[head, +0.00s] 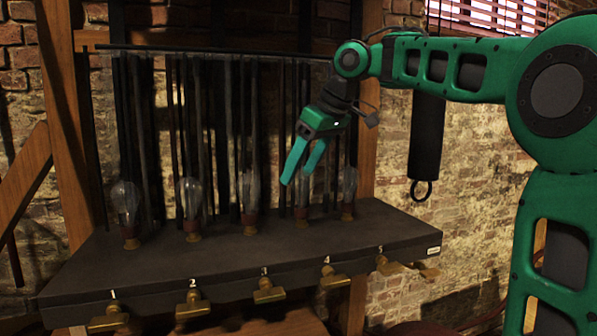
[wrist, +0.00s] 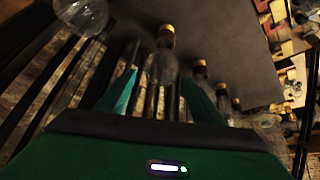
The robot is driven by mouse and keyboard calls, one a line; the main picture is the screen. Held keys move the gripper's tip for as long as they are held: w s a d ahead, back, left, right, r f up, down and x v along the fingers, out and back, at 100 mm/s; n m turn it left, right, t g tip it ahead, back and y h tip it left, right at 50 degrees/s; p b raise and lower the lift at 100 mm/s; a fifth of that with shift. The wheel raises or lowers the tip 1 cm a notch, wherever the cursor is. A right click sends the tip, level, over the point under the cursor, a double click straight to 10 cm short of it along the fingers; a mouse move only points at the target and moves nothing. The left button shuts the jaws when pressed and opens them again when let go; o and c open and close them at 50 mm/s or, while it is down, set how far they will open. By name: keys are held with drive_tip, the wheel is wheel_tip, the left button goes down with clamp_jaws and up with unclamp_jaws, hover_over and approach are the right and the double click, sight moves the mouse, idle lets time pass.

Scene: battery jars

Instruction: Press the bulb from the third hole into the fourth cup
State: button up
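My gripper (head: 298,178) is open, its two green fingers apart and pointing down, above the shelf near the fourth place. I see nothing held between them. The third bulb (head: 250,188) stands upright on the dark shelf above the number 3, with its base at the shelf top. At number 4 a reddish-brown cup (head: 302,217) stands below my fingers; whether glass sits in it is unclear against the dark rods. In the wrist view my gripper (wrist: 160,80) frames a clear bulb (wrist: 163,68) with a brass-coloured end, beyond the fingers; its number cannot be told.
The first bulb (head: 126,200), second bulb (head: 191,195) and fifth bulb (head: 349,183) stand along the dark shelf (head: 200,268). Brass clamps (head: 268,291) line its front edge. Dark vertical rods rise closely behind the bulbs. A black cylinder with a ring (head: 425,140) hangs at right.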

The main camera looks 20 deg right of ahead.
drive_tip(key=shift+r, duration=0.1)
drive_tip(key=v, duration=0.6)
drive_tip(key=shift+s+d+r, duration=0.15)
drive_tip(key=shift+r, duration=0.2)
idle(0.4)
drive_tip(key=shift+s, duration=0.15)
